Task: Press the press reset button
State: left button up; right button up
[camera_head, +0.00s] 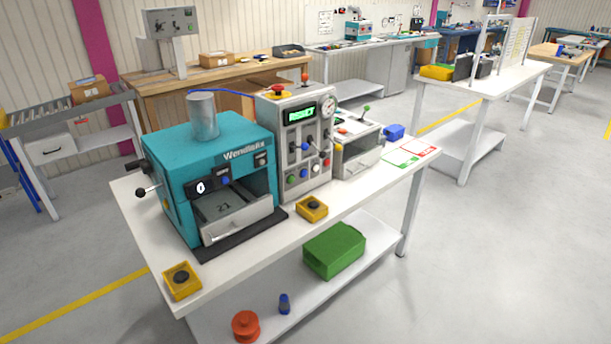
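A grey control box (308,150) stands on the white table beside a teal machine (215,150). Its front has a green display, a round gauge, small levers and a low row with a green button (290,180), a blue button (303,173), a white button (315,168) and a red button (326,161). The teal machine has a small blue button (225,180) beside its display. Two yellow boxes with black push buttons sit on the table's front, one at the left corner (182,281), one near the middle (312,208). No label reading reset is legible. Neither gripper is in view.
The white table (235,260) has a grey drawer unit (362,155) and red and green cards (412,155) at its right. A green case (335,250) and an orange spool (245,325) are on its lower shelf. The floor (480,270) is clear at the right.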

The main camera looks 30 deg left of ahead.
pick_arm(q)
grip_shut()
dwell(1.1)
